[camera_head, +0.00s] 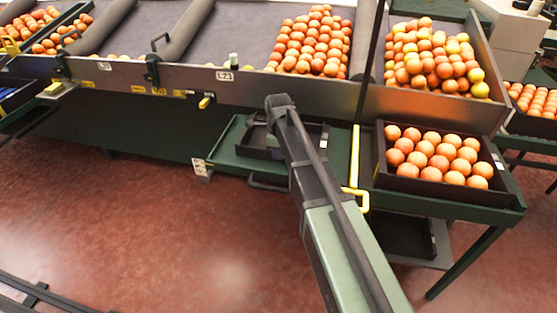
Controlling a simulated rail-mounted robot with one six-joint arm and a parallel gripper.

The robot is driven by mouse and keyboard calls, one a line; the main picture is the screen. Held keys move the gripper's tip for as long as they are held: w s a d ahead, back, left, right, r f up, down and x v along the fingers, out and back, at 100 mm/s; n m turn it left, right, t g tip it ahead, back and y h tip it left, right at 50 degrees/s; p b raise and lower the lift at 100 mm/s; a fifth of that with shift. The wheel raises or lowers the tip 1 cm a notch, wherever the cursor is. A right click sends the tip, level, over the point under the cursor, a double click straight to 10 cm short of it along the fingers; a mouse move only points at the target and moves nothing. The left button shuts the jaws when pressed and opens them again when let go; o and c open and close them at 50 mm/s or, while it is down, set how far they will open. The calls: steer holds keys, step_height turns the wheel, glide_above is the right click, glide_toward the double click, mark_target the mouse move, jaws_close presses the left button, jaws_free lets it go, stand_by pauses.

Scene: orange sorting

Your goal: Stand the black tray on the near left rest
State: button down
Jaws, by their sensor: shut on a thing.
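A black tray (258,143) with no oranges visible in it is over the green rest (228,137) at the front of the sorting bench, left of the yellow rail. I cannot tell whether its base touches the rest or is slightly above it. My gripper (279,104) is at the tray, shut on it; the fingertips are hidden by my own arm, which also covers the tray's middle.
A black tray full of oranges (389,171) stands on the green stand to the right. Another black tray (406,238) lies on the lower shelf. A yellow rail (354,158) runs between the rests.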

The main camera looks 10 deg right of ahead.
steer(key=shift+f, duration=0.1)
steer(key=c, duration=1.3)
jaws_free()
steer(key=shift+o, duration=0.2)
step_height(320, 180, up, 13)
steer(key=p, duration=1.2)
steer(key=shift+f, duration=0.15)
steer(key=s+n, duration=2.2)
steer(key=n, duration=0.1)
steer(key=shift+s, duration=0.4)
steer(key=shift+f, duration=0.1)
